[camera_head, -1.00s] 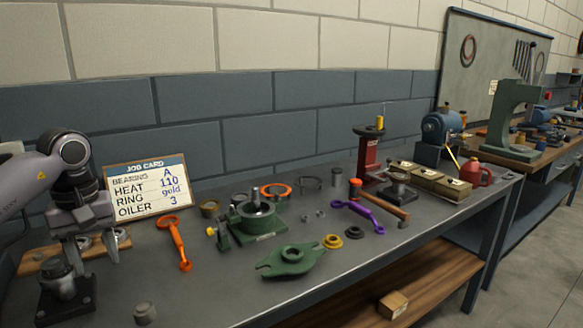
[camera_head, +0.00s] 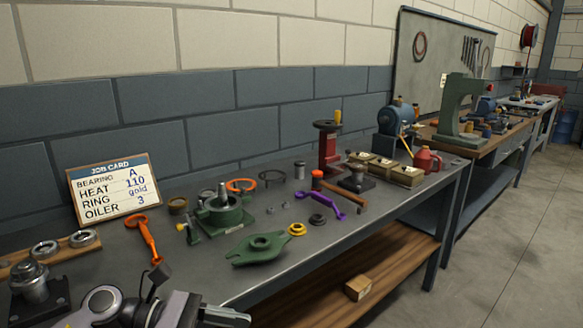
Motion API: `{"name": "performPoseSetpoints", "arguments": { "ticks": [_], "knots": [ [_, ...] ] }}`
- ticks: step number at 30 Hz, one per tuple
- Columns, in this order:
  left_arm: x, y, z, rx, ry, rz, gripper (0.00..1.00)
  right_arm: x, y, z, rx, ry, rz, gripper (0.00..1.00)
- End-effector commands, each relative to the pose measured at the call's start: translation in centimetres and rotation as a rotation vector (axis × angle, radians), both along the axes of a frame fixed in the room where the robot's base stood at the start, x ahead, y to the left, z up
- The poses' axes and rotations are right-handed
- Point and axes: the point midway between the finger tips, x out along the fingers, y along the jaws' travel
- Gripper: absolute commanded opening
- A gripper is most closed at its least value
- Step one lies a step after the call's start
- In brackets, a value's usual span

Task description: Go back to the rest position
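Part of my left arm (camera_head: 100,303) shows at the bottom edge in the head view, in front of the bench (camera_head: 310,245). Dark parts at its end are cut off by the frame, and I cannot make out whether its fingers are open or shut. No held object shows there. My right gripper is not in view. A dark stand with a metal post (camera_head: 32,283) is on the bench to the left of the arm, apart from it.
A wooden board with bearing rings (camera_head: 80,239), a job card (camera_head: 112,188), an orange tool (camera_head: 148,240), a green casing (camera_head: 222,214) and a green flange (camera_head: 262,250) are on the bench. Free floor lies at the right (camera_head: 510,240).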

Motion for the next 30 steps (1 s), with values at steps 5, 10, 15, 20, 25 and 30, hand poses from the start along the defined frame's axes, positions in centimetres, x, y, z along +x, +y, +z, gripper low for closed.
{"name": "performPoseSetpoints", "arguments": {
  "ticks": [5,10,15,20,25,30],
  "knots": [
    [-0.5,-2.3,0.9,-0.383,0.457,0.226,0.51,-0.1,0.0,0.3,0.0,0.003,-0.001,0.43],
    [0.3,-1.0,-0.1,-0.733,0.941,0.439,0.51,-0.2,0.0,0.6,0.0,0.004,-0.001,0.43],
    [0.3,2.1,-4.2,-1.084,1.449,0.648,0.51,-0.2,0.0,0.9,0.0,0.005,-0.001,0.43],
    [-2.0,5.7,-10.5,-1.434,1.921,0.845,0.51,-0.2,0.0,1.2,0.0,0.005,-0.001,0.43],
    [-7.3,8.7,-17.6,1.806,-2.34,-1.039,0.51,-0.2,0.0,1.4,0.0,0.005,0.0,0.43],
    [-12.5,10.0,-22.0,1.626,-2.006,-0.909,0.51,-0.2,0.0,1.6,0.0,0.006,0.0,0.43]
  ]
}}
